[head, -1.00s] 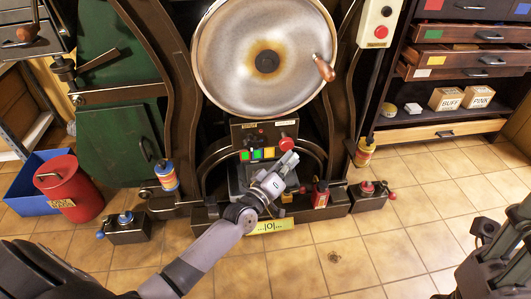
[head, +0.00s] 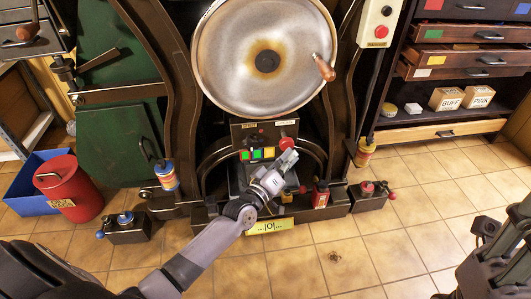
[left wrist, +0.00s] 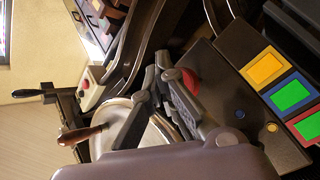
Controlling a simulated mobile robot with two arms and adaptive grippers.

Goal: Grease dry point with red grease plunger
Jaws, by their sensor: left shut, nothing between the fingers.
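My left gripper (head: 287,160) is shut and empty in front of the press's lower panel. In the left wrist view its closed fingers (left wrist: 172,98) point up beside a red knob (left wrist: 191,78); I cannot tell whether they touch. That red knob (head: 287,143) shows just above the gripper in the head view. The panel has a yellow window (left wrist: 264,68), a green window with a blue frame (left wrist: 290,96) and a green window with a red frame (left wrist: 310,126). A red-knobbed unit (head: 368,188) stands on the floor to the right. My right gripper (head: 486,232) is at the right edge, its fingers unclear.
A large round metal disc (head: 225,60) with a wooden handle is above the panel. A blue-knobbed unit (head: 126,222), a red canister (head: 70,190) and a blue bin (head: 30,200) are left. A red bottle (head: 320,194) stands right of the gripper.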

